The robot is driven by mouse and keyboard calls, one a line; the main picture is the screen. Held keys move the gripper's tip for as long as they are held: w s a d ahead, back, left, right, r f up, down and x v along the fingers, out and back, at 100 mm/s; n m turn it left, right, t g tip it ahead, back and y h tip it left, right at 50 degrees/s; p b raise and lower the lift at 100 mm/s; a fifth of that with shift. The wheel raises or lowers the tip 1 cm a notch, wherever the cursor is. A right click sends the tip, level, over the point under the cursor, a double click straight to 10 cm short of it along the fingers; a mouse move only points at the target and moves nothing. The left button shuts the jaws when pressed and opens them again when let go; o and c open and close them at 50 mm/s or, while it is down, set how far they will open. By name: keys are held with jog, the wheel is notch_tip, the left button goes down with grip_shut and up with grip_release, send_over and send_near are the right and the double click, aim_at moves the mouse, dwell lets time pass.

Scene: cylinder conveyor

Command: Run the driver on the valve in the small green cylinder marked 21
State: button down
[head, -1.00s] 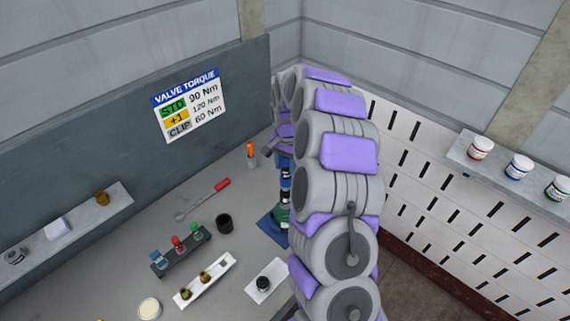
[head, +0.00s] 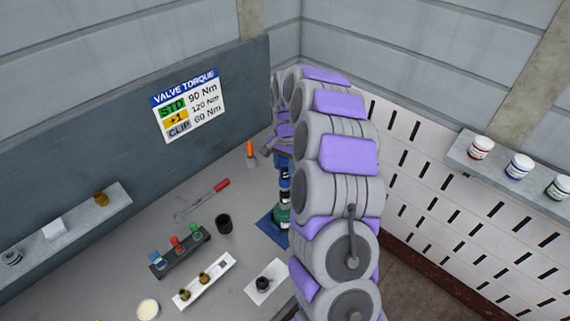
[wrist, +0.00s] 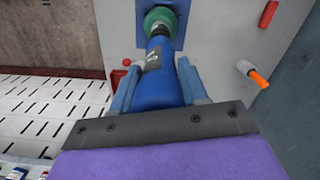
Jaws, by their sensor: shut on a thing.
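A small green cylinder (head: 282,216) stands upright on a blue mat (head: 268,230) at the back right of the bench, partly behind my arm. Its top also shows in the wrist view (wrist: 160,20); no number can be read. My gripper (wrist: 156,80) is shut on the blue driver (wrist: 158,88), one finger on each side. The driver is in line with the green cylinder, and its far end appears to meet the cylinder's top. In the head view the driver (head: 285,178) shows only in part beside my arm. The valve is hidden.
A dark rack (head: 180,255) with several coloured pieces, a white tray (head: 208,281) and a black cup (head: 224,224) stand left of the mat. A valve torque sign (head: 190,102) hangs on the panel.

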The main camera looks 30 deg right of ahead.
jog(key=shift+f+b, duration=0.3)
jog(key=shift+f, duration=0.25)
jog(key=shift+r, duration=0.15)
dwell(0.9)
jog(key=shift+f+b, duration=0.75)
jog(key=shift+b, duration=1.45)
dwell(2.3)
jog(key=shift+r, duration=0.15)
jog(key=shift+r+p, duration=0.55)
jog(key=shift+r, duration=2.4)
jog(key=shift+f, duration=0.1)
